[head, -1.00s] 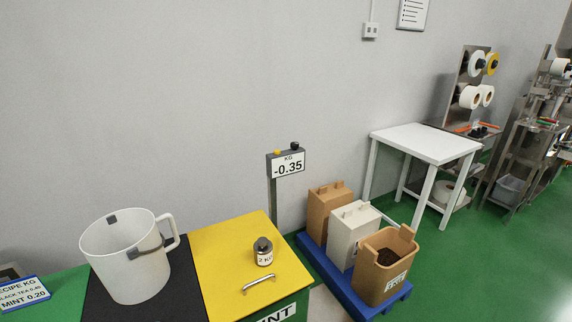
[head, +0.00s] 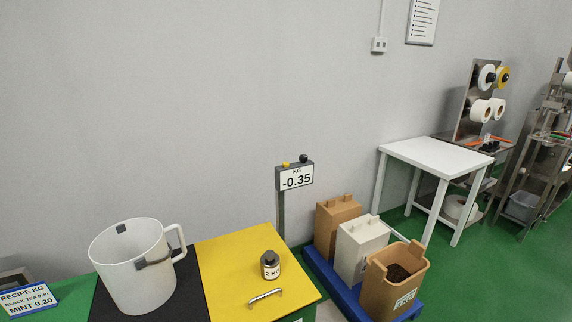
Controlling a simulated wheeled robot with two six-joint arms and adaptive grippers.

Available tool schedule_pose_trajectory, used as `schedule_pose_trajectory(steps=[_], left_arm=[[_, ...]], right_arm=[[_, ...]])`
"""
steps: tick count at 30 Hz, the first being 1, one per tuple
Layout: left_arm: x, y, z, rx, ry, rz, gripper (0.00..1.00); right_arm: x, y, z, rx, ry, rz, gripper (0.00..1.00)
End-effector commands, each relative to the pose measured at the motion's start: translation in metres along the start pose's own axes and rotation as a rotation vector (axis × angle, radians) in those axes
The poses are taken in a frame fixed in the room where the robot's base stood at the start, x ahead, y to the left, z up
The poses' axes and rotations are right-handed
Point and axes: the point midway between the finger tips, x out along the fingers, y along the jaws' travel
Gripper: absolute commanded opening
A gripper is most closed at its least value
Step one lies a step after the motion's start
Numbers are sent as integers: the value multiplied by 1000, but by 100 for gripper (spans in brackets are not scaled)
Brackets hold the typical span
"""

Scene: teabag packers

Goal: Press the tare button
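The scale display (head: 296,178) stands on a grey post behind the yellow lid and reads -0.35 under the letters KG. On its top edge sit a yellow button (head: 286,165) and a black button (head: 304,159); neither has a readable label, so I cannot tell which is tare. A white jug (head: 130,270) with a handle stands upright on a black mat (head: 190,304) at the lower left. Neither of my grippers shows in the head view.
A yellow lid (head: 225,262) with a metal handle carries a small 2 KG weight (head: 270,265). A recipe sign (head: 28,299) lies lower left. Bins, including an open brown one (head: 385,290), stand on a blue pallet (head: 322,268). A white table (head: 436,155) stands behind.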

Motion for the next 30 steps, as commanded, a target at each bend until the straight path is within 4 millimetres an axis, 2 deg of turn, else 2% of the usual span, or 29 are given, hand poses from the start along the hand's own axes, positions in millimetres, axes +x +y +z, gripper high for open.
schedule_pose_trajectory(steps=[1,5,30], left_arm=[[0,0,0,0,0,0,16],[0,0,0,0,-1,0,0],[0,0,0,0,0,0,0]], right_arm=[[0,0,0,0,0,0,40],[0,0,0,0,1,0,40],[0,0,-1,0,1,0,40]])
